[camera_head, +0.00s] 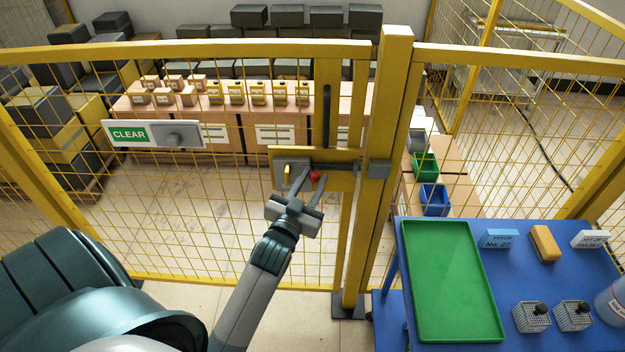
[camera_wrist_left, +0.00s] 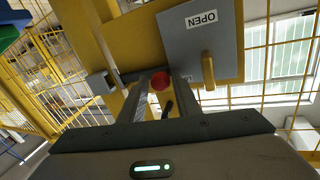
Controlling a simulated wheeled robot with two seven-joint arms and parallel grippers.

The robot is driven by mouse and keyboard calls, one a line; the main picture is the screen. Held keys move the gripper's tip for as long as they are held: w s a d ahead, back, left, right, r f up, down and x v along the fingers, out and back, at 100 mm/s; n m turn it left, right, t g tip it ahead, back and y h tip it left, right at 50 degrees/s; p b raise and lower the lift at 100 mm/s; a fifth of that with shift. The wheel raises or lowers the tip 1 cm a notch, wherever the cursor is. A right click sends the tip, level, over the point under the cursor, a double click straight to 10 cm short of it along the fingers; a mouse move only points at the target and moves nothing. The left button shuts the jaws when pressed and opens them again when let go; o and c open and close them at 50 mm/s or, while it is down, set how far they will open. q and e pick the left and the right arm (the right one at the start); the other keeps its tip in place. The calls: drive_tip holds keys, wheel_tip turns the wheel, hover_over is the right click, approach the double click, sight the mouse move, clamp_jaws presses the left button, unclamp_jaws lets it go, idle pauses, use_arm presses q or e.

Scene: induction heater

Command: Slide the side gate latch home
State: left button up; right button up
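The side gate latch is a dark bolt (camera_head: 340,167) with a red knob (camera_head: 315,176), on a yellow crosspiece of the gate. A grey keeper block (camera_head: 373,169) sits on the post to the right; I cannot tell whether the bolt's end is inside it. My left gripper (camera_head: 312,178) is at the knob, its two fingers apart. In the left wrist view the red knob (camera_wrist_left: 160,81) lies between the fingertips with little gap; firm contact cannot be made out. That view also shows the keeper (camera_wrist_left: 98,83) and a grey plate (camera_wrist_left: 205,45) reading OPEN, with a yellow tab.
The yellow mesh gate carries a CLEAR sign (camera_head: 153,134) at left. A thick yellow post (camera_head: 385,120) stands right of the latch. A blue cart (camera_head: 530,275) with a green tray (camera_head: 450,327) stands at front right. Boxes on benches are behind the mesh.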

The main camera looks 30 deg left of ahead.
sight(345, 168)
use_arm(q)
clamp_jaws()
drive_tip(key=shift+w+d, duration=0.2)
drive_tip(key=shift+d, duration=0.15)
drive_tip(key=w+d, duration=0.2)
drive_tip(key=d, duration=0.2)
drive_tip(key=shift+w+d+p, duration=0.3)
drive_tip(key=shift+w+d, duration=0.1)
unclamp_jaws()
drive_tip(key=shift+w+d, duration=0.1)
